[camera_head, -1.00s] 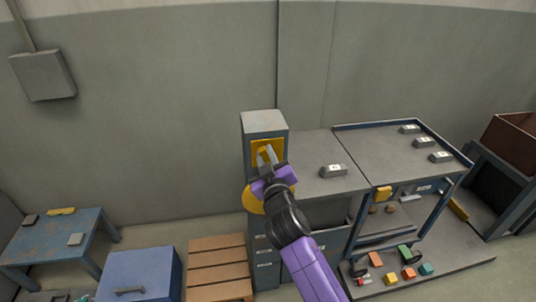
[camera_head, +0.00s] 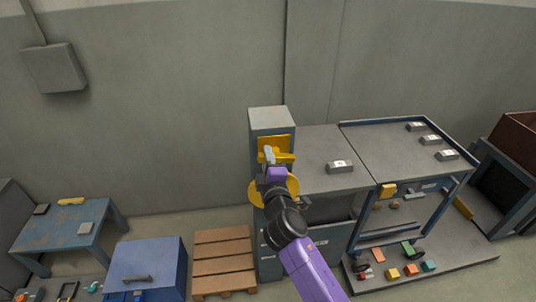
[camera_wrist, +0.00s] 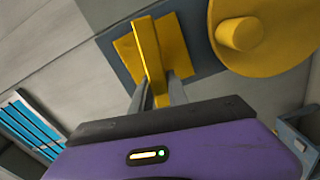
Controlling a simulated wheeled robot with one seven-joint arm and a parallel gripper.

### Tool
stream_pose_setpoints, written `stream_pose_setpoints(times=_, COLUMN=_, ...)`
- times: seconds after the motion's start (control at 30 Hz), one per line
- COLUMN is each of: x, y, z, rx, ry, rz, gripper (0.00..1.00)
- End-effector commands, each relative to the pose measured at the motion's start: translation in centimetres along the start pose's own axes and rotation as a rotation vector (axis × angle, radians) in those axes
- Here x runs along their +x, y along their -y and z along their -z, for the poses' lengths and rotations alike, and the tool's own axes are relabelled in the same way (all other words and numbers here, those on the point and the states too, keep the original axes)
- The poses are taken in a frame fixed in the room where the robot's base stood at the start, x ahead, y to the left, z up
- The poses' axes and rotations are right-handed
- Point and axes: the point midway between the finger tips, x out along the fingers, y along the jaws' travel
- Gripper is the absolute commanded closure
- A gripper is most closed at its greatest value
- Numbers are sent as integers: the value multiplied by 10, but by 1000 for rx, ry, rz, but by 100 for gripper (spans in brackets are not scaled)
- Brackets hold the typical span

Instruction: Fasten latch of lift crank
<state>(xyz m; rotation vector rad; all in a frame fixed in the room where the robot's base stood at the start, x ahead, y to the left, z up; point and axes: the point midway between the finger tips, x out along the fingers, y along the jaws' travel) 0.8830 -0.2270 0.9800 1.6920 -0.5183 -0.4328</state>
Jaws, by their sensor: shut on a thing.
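The latch is a yellow bar (camera_head: 283,158) in front of a yellow plate (camera_head: 276,143) on the upper front of a grey-blue post (camera_head: 271,120). In the wrist view the bar (camera_wrist: 148,50) crosses its plate (camera_wrist: 126,50). My gripper (camera_head: 269,155) is shut on the bar, with its grey fingers (camera_wrist: 158,92) on either side of it. The lift crank, a yellow disc (camera_head: 292,186) with a round knob, is just below the latch, partly hidden by my wrist. The disc (camera_wrist: 285,55) and knob (camera_wrist: 240,35) show clearly in the wrist view.
A grey counter (camera_head: 320,150) with a grey block (camera_head: 339,167) adjoins the post on the right. A blue-framed lift table (camera_head: 385,150) stands beyond it. A wooden pallet (camera_head: 224,262) and a blue box (camera_head: 145,260) are on the floor at left.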

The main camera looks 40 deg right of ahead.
Motion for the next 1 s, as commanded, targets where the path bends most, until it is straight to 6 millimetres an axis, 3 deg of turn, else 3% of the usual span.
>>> stream_pose_setpoints(times=0.4, x=-1, y=6, z=0, rx=-176, ry=-2, rz=3, gripper=100)
stream_pose_setpoints(times=0.93, x=-1, y=8, z=0, rx=-198, ry=-2, rz=3, gripper=100)
stream_pose_setpoints(times=0.97, x=-1, y=8, z=0, rx=-197, ry=-2, rz=3, gripper=76)
stream_pose_setpoints(times=1.0, x=-1, y=8, z=0, rx=-197, ry=-2, rz=3, gripper=68)
